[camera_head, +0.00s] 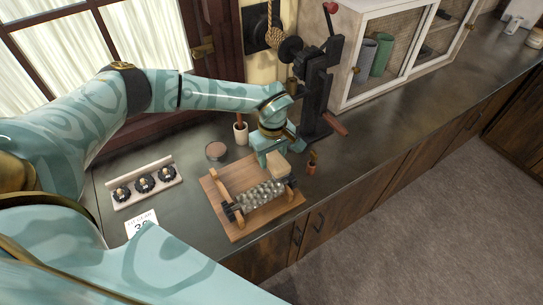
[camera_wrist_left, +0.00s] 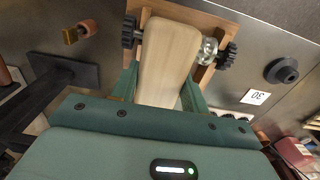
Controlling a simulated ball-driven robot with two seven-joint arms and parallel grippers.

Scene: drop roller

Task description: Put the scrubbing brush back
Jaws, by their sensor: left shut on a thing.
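The scrubbing brush (camera_head: 278,168) shows as a pale wooden block at my left gripper (camera_head: 272,158), above the far right part of a wooden board with a ridged metal roller (camera_head: 260,196). In the left wrist view the brush (camera_wrist_left: 168,62) is a long, pale, rounded wooden body between the fingers of my left gripper (camera_wrist_left: 158,92), which is shut on it. Its bristles are hidden in both views. The brush covers much of the roller (camera_wrist_left: 208,50) there. I cannot tell whether the brush touches the roller. My right gripper is not in view.
A black press (camera_head: 318,95) stands close behind my left gripper. A white pot (camera_head: 241,133), a round tin (camera_head: 216,151), a gear rack (camera_head: 146,184) and a numbered card (camera_head: 142,224) are left of it. A small brass-and-wood piece (camera_head: 312,166) sits right of the board.

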